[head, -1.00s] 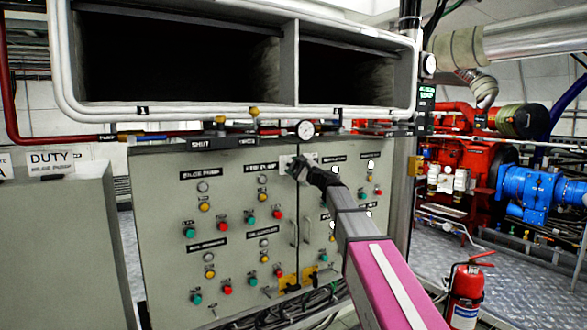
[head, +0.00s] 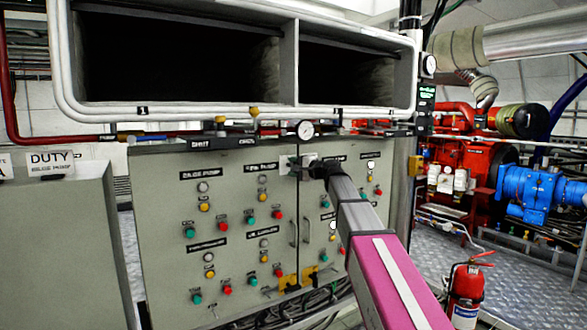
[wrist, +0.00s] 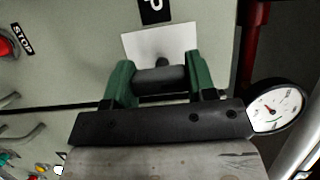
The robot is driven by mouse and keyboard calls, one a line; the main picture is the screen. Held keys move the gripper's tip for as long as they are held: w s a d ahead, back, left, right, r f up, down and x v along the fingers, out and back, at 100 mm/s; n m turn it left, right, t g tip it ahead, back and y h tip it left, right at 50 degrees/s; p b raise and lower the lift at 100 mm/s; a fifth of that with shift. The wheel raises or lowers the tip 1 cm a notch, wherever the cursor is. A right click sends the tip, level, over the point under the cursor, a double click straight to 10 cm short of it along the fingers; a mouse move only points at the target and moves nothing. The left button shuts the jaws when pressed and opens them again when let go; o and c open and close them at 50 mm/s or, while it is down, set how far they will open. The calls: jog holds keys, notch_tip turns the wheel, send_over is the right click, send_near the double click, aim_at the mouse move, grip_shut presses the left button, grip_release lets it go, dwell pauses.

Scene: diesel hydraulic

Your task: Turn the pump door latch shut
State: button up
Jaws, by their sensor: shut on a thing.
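The pump door latch shows in the wrist view as a dark, rounded handle (wrist: 160,80) in front of a pale plate (wrist: 150,45) on the grey-green cabinet. My gripper (wrist: 162,76) has its two green fingers at either end of this handle and is shut on it. In the head view my gripper (head: 297,168) is at the top of the seam between the two cabinet doors, below the round gauge (head: 305,130). The plate (head: 285,162) shows partly there. My gripper and wrist hide most of the latch in that view.
The grey cabinet front (head: 160,210) carries several buttons and lamps, with door handles (head: 293,233) below the latch. The gauge (wrist: 275,107) is close on the right in the wrist view. A fire extinguisher (head: 465,295) stands at the lower right.

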dwell(0.4)
jog(key=o, duration=0.9)
jog(key=shift+o, duration=0.2)
jog(key=shift+s, duration=0.1)
jog(key=v, duration=1)
jog(key=shift+d, duration=0.35)
jog(key=shift+s, duration=0.15)
jog(key=shift+s+d, duration=0.1)
jog(key=shift+s, duration=0.05)
jog(key=s+d, duration=0.4)
jog(key=s, duration=0.2)
jog(key=shift+s, duration=0.2)
